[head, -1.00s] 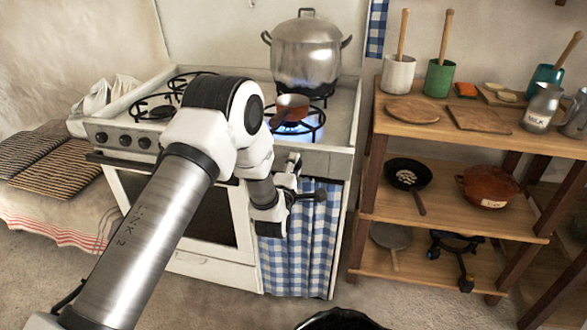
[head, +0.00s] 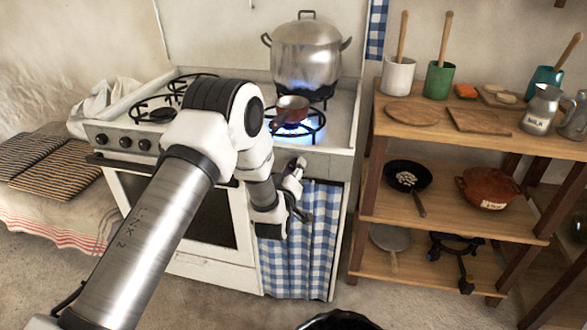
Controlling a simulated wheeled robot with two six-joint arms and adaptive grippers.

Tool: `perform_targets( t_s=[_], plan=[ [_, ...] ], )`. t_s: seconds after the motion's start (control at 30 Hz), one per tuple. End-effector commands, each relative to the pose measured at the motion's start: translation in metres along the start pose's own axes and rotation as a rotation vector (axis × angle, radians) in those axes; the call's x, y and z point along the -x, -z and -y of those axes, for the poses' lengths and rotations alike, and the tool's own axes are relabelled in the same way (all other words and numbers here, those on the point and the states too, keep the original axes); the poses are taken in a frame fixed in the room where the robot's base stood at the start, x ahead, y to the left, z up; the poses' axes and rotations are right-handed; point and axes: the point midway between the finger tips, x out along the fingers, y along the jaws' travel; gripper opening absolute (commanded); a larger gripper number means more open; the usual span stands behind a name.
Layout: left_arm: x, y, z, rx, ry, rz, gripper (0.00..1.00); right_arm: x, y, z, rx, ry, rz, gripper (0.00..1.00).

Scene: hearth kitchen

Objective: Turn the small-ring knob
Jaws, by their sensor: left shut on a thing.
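The white stove (head: 190,262) has three black knobs (head: 125,141) showing at the left of its front panel. My left gripper (head: 297,166) is at the right end of that panel, shut on a stove knob that the gripper hides. I cannot tell the knob's angle or its ring marking. A small copper pan (head: 292,107) sits on the front right burner with bright blue flame under it. A large steel pot (head: 306,55) stands on the back right burner with blue flame under it. My right gripper is not in view.
A blue checked curtain (head: 305,262) hangs below the gripper. A wooden shelf (head: 465,215) with pans, a pot and jugs stands at the right. Striped cushions (head: 55,170) lie at the left. Both left burners look unlit.

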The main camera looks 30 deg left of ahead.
Motion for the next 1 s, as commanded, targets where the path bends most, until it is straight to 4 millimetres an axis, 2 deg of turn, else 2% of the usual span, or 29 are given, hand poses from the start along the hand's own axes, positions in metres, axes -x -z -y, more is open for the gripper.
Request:
perform_targets(
  t_s=[0.7, 1.0],
  plan=[
    [0.001, 0.000, 0.000, -0.668, 0.000, 0.002, 0.05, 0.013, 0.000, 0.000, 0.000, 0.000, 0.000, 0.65],
    [0.000, 0.000, 0.000, -0.871, 0.000, 0.002, 0.05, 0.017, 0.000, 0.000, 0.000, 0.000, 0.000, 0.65]
  ],
)
